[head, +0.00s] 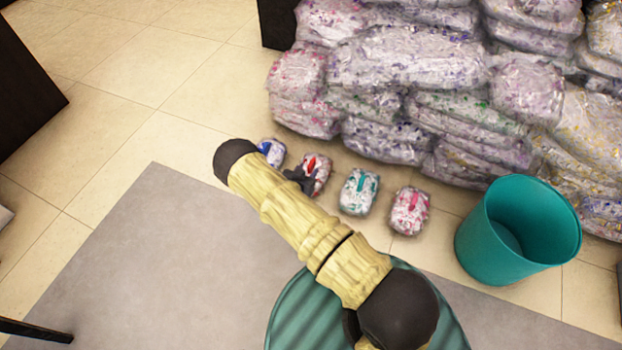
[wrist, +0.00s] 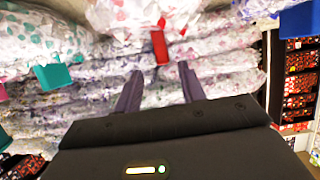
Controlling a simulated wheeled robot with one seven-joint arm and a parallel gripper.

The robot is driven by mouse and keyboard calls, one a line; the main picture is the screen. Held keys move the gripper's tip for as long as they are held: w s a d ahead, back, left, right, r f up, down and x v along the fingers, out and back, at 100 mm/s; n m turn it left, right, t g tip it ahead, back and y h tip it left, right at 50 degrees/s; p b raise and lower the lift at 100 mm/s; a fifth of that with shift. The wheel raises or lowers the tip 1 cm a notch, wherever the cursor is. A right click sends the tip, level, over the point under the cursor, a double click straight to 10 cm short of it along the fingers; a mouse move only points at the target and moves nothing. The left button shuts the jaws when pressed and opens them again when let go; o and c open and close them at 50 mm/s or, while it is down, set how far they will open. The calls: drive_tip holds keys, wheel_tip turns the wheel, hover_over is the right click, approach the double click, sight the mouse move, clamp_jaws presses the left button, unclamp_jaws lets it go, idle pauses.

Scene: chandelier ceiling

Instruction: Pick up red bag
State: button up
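The red bag (head: 321,177) is a small clear bag of white and red bits with a red top piece. It lies on the tiled floor, second from the left in a row of small bags, and my dark gripper (head: 301,181) partly covers it in the head view. In the wrist view the red bag (wrist: 160,46) shows its red piece just past the gap between the fingertips. My gripper (wrist: 159,70) is open, its two fingers apart with nothing visible between them. Whether a finger touches the bag is unclear.
A blue-topped bag (head: 272,152) lies left of it; a teal-topped bag (head: 359,192) and a pink-topped bag (head: 410,211) lie right. Large stuffed bags (head: 405,65) are piled behind. A teal bin (head: 500,250) stands at right.

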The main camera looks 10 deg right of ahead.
sight(311, 164)
drive_tip(key=shift+w+d, duration=0.2)
drive_tip(key=shift+w, duration=0.05)
drive_tip(key=shift+f, duration=0.1)
drive_tip(key=shift+w+d+f+b, duration=0.25)
drive_tip(key=shift+w+f+b, duration=0.15)
drive_tip(key=shift+b, duration=0.3)
drive_tip(key=b+x, duration=0.3)
drive_tip(key=shift+w, duration=0.4)
drive_tip(key=shift+w+d, duration=0.15)
drive_tip(key=shift+w, duration=0.1)
drive_tip(key=shift+r, duration=0.1)
clamp_jaws()
